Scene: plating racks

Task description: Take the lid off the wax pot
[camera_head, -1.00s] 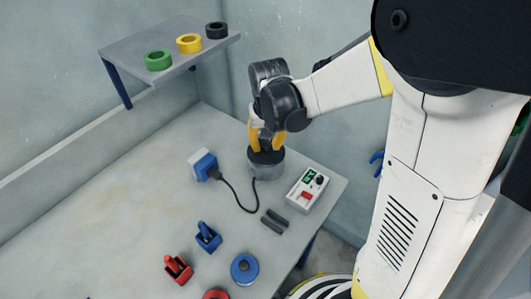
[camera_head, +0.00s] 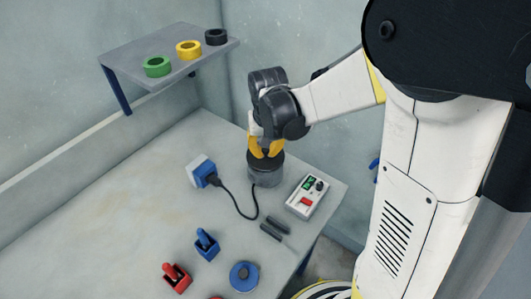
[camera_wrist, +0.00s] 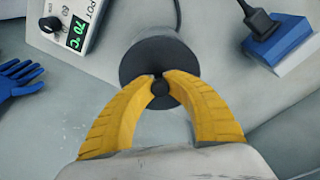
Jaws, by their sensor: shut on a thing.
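The wax pot (camera_head: 266,178) is a grey cylinder standing on the bench near its far right corner. Its dark round lid (camera_head: 254,158) is on top; it also shows from above in the wrist view (camera_wrist: 143,62). My gripper (camera_head: 266,153) is above the pot, its yellow fingers pointing down. In the wrist view, my gripper (camera_wrist: 160,79) is shut on the small dark knob (camera_wrist: 160,89) at the lid's middle. The lid looks level on the pot; I see no clear gap. The pot's inside is hidden.
A control box (camera_head: 307,196) with a green display stands right of the pot. A blue and white plug block (camera_head: 202,171) with a black cable is left. Dark bars (camera_head: 274,227), blue (camera_head: 206,243) and red (camera_head: 176,276) holders and a blue spool (camera_head: 244,276) lie nearer. A shelf (camera_head: 140,48) holds rings.

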